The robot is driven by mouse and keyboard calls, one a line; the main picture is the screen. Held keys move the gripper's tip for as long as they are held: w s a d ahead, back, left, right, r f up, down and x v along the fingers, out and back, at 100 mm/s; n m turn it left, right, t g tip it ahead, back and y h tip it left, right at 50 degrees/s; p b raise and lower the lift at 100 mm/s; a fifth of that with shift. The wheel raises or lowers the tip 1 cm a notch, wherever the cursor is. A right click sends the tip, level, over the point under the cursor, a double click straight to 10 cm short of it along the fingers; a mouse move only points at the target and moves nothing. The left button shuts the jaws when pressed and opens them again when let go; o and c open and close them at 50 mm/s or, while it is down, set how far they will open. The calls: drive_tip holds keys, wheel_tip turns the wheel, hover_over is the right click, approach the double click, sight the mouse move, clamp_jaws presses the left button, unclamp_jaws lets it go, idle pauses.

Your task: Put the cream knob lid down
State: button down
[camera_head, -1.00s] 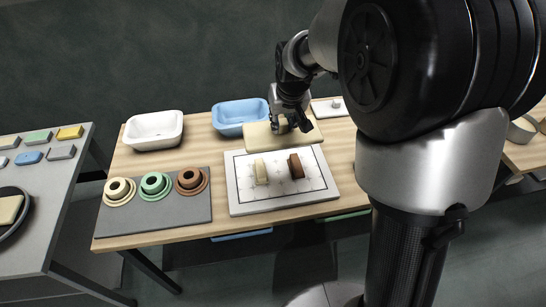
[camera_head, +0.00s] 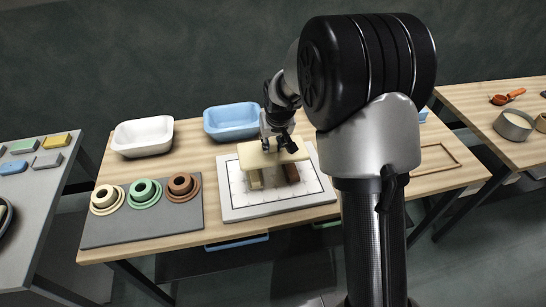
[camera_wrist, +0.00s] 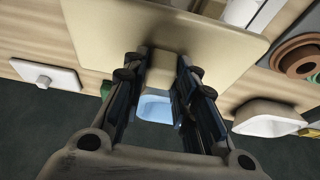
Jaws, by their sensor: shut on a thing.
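The cream knob lid (camera_head: 272,153) is a flat cream slab with a block-like knob on top. My gripper (camera_head: 279,143) is shut on the knob from above. In the wrist view the knob (camera_wrist: 161,72) sits between the fingers (camera_wrist: 160,85), with the slab (camera_wrist: 100,30) beyond. The lid is over the rear part of a white marked board (camera_head: 238,205). A cream block (camera_head: 256,181) and a brown block (camera_head: 291,174) stand on that board, partly covered by the lid. I cannot tell whether the lid touches them.
A blue basin (camera_head: 232,120) and a white basin (camera_head: 142,134) stand at the back. A grey mat (camera_head: 110,232) at left carries cream, green and brown ringed pieces. A white knob lid (camera_wrist: 45,77) shows in the wrist view. A thin wooden frame (camera_head: 447,150) lies at right.

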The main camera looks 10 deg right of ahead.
sight(274, 153)
drive_tip(key=shift+w+f+b, duration=0.1)
drive_tip(key=shift+f+b, duration=0.65)
drive_tip(key=shift+f, duration=1.75)
drive_tip(key=shift+f+b, duration=0.35)
drive_tip(key=shift+f, duration=0.15)
drive_tip(key=shift+f, duration=0.15)
drive_tip(key=c, duration=1.3)
unclamp_jaws()
